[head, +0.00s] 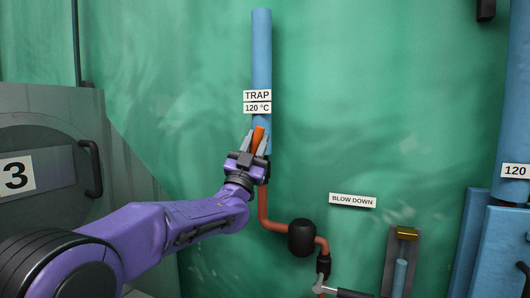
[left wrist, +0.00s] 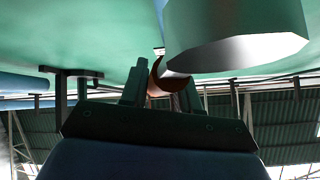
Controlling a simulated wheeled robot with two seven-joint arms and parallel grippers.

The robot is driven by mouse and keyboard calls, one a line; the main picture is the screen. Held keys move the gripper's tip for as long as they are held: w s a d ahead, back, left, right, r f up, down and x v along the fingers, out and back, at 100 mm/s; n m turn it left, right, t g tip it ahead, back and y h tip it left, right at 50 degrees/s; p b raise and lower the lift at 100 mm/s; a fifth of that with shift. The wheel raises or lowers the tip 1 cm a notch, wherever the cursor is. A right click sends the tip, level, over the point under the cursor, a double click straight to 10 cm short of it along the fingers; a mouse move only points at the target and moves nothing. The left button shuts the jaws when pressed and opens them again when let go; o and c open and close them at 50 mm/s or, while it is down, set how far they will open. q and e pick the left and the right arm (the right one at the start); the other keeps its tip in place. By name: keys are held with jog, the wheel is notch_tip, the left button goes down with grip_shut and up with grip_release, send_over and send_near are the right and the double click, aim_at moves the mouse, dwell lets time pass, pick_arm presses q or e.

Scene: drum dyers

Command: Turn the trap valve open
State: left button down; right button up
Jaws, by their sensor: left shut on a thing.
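The trap valve's orange handle (head: 258,138) shows in the head view on the blue pipe, just under the TRAP label (head: 257,96). It points up, roughly along the pipe and slightly tilted. My left gripper (head: 256,143) is shut on this handle, one finger on each side. In the left wrist view, a brown-orange piece (left wrist: 156,80) shows between the two fingers (left wrist: 160,88). The valve body is mostly hidden behind my gripper. My right gripper is not in view.
The blue pipe (head: 262,50) runs up the green wall. Below the valve, a copper pipe (head: 268,212) bends to a black round trap (head: 301,238). A BLOW DOWN label (head: 352,201) is to the right. A grey drum door marked 3 (head: 45,120) stands at left.

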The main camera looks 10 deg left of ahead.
pick_arm(q)
jog(key=shift+w+a+n+t+y, duration=0.15)
jog(key=shift+a+n+y, duration=0.3)
jog(key=shift+n+y, duration=0.8)
jog(key=shift+a+n+t+y, duration=0.1)
jog(key=shift+a+n+y, duration=0.3)
jog(key=shift+n+y, duration=0.85)
jog(key=shift+w+a+n+t+y, duration=0.15)
jog(key=shift+a+n+y, duration=0.3)
jog(key=shift+n+y, duration=0.8)
jog(key=c, duration=1.1)
grip_release()
jog(key=shift+o, duration=0.9)
jog(key=shift+a, duration=0.15)
jog(key=shift+s, duration=0.1)
jog(key=b+v, duration=0.4)
jog(key=v, duration=0.6)
jog(key=shift+s+f, duration=0.15)
